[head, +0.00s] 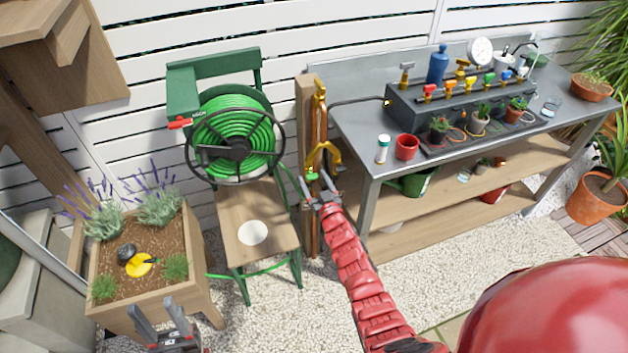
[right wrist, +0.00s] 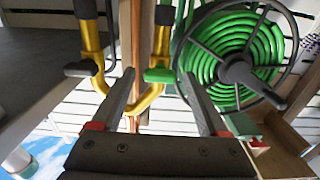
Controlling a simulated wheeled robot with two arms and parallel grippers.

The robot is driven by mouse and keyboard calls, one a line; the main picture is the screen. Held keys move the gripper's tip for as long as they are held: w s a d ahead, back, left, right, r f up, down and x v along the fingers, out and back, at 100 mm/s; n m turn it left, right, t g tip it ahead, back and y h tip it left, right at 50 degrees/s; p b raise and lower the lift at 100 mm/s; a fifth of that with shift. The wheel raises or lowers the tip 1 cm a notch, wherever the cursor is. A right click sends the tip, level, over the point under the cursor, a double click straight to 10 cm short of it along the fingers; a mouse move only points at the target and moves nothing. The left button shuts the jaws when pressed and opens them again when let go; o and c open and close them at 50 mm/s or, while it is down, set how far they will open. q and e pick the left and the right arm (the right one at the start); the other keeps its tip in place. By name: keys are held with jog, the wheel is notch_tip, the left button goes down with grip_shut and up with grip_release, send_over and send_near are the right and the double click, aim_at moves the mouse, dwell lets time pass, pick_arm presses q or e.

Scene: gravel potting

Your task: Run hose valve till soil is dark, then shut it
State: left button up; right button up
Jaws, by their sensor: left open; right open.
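A yellow forked tap (head: 322,155) is mounted on a wooden post beside the hose reel. It has a green lever (head: 311,176) on one outlet; the right wrist view also shows this lever (right wrist: 158,75) and a black lever (right wrist: 80,69) on the other. My right gripper (head: 319,191) is open just below the tap, with the green lever between its fingertips in the wrist view; I cannot tell if it touches. My left gripper (head: 159,308) is open and empty in front of the planter. The soil (head: 180,238) in the wooden planter is mid-brown.
A green hose reel (head: 237,140) with a red lever (head: 180,123) stands left of the post. A stone and a yellow disc (head: 140,265) lie in the planter among lavender and grass. The grey workbench (head: 372,150) on the right holds pots and coloured taps.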

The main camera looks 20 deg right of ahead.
grip_shut()
dwell(0.3)
jog(key=n+b, duration=0.3)
jog(key=shift+a+f+n, duration=0.1)
jog(key=shift+f+n, duration=0.2)
jog(key=n+b, duration=0.4)
jog(key=n, duration=0.1)
jog(key=n+b, duration=0.3)
jog(key=n, duration=0.2)
jog(key=shift+a+n, duration=0.1)
jog(key=shift+n, duration=0.3)
jog(key=shift+r+n+b, duration=0.1)
jog(key=shift+n+b, duration=0.75)
jog(key=shift+n, duration=0.95)
